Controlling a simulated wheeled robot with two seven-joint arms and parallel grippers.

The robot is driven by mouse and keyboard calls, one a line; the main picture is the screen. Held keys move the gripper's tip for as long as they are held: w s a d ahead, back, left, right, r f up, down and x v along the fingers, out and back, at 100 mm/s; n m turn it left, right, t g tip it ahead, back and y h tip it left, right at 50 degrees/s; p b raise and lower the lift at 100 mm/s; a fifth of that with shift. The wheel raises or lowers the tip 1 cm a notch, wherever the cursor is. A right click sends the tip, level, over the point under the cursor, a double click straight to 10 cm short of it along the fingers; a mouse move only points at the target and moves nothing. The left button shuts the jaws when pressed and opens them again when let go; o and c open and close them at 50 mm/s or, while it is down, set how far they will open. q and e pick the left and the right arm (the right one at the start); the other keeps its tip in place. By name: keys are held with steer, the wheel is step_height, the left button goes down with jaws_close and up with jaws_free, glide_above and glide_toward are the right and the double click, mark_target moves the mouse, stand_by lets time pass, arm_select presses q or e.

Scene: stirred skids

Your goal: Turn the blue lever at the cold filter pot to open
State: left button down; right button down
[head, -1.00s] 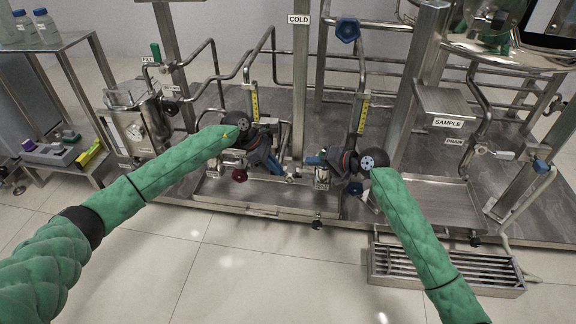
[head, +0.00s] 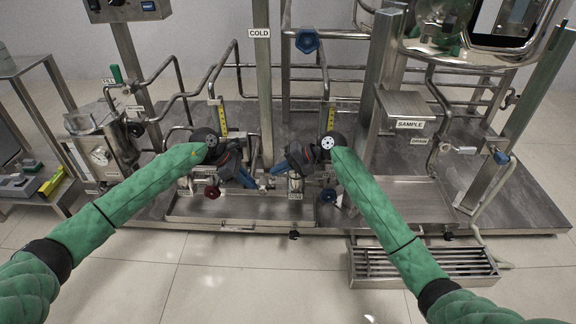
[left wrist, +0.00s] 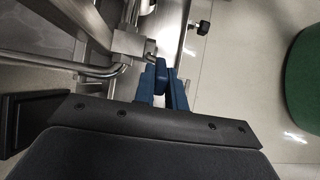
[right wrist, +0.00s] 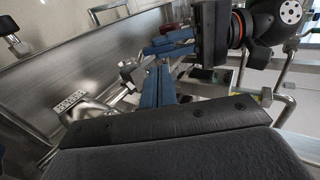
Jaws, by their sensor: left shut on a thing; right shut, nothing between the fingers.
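The filter pot's pipework stands by the COLD sign (head: 259,33) in the head view. My left gripper (head: 248,181) is at the valve there, to the left of my right gripper (head: 277,169). In the left wrist view, the blue fingers of my left gripper (left wrist: 163,82) are shut on a small blue piece, seemingly the blue lever (left wrist: 160,66), beside a steel valve body (left wrist: 128,44). The fingers hide most of it. In the right wrist view, my right gripper (right wrist: 158,86) is shut and empty, close to the valve fittings and the left gripper's fingers.
A red knob (head: 211,192) and a blue knob (head: 328,194) sit low on either side. A steel drip tray (head: 240,208) lies below. The SAMPLE box (head: 409,106) stands right. A floor grate (head: 425,265) is at front right, with open floor in front.

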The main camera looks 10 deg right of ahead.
mark_target(252, 181)
steer(key=x, duration=0.7)
steer(key=shift+a+f, duration=0.15)
steer(key=shift+a, duration=0.05)
